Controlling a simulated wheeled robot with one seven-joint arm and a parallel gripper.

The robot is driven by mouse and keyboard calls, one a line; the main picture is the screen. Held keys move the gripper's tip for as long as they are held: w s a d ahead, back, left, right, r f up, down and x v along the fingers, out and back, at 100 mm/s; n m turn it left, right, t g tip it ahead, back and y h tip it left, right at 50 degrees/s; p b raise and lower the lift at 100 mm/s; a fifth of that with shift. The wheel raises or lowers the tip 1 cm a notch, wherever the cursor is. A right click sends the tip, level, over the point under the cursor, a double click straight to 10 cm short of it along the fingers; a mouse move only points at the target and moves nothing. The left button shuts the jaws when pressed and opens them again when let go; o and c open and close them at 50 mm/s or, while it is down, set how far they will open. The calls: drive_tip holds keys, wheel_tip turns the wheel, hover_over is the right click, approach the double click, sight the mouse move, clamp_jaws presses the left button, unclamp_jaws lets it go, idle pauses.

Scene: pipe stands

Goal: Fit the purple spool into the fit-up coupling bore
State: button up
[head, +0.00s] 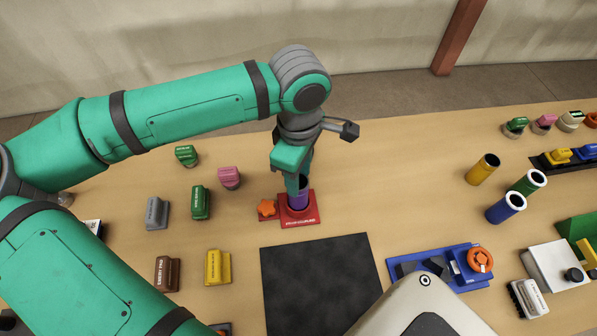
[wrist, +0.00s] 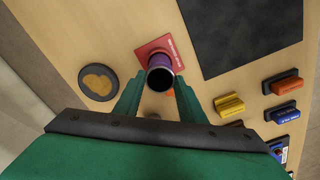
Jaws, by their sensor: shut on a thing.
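The purple spool (head: 298,199) stands roughly upright between the fingers of my gripper (head: 299,186), at the red fit-up coupling (head: 300,220). In the wrist view my gripper (wrist: 160,84) is shut on the spool (wrist: 166,63), with its dark open top facing the camera. The red coupling plate (wrist: 150,49) shows behind it. The spool's lower end meets the coupling's raised part in the picture. The bore is hidden, so I cannot tell how deep the spool sits. An orange knob (head: 267,208) is at the coupling's left side.
A black mat (head: 322,272) lies in front of the coupling. Pink (head: 229,177) and green (head: 200,203) blocks stand to the left. Yellow (head: 482,169), green and blue tubes stand at right, behind a blue fixture (head: 440,268). A round dark dish (wrist: 98,82) shows in the wrist view.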

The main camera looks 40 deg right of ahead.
drive_tip(key=shift+w+f, duration=0.15)
drive_tip(key=shift+f, duration=1.25)
drive_tip(key=o, duration=1.4)
drive_tip(key=shift+a, duration=0.15)
drive_tip(key=shift+c, duration=0.2)
drive_tip(key=shift+r, duration=2.5)
wheel_tip(320, 180, up, 11)
drive_tip(key=shift+f, duration=0.1)
